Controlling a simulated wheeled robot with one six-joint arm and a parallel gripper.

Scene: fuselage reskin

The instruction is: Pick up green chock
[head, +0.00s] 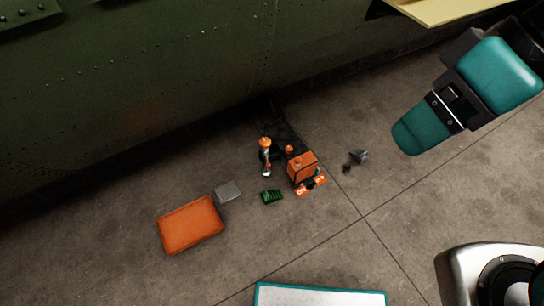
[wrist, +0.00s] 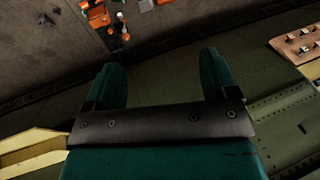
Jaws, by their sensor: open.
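The green chock (head: 272,196) lies on the concrete floor in the middle of the head view, small and ridged. It sits left of an orange boxy item and right of the orange pad. My gripper (head: 410,138) is at the upper right of the head view, well away from the chock. In the wrist view my gripper (wrist: 160,76) shows two teal fingers spread apart with nothing between them. The chock is too small or cut off to make out surely in the wrist view.
Close around the chock are the orange boxy item (head: 302,168), a grey block (head: 228,191) and an orange-topped tool (head: 265,152). An orange pad (head: 190,225) lies to the left and a dark grey piece (head: 358,156) to the right. The green riveted fuselage (head: 130,80) fills the back.

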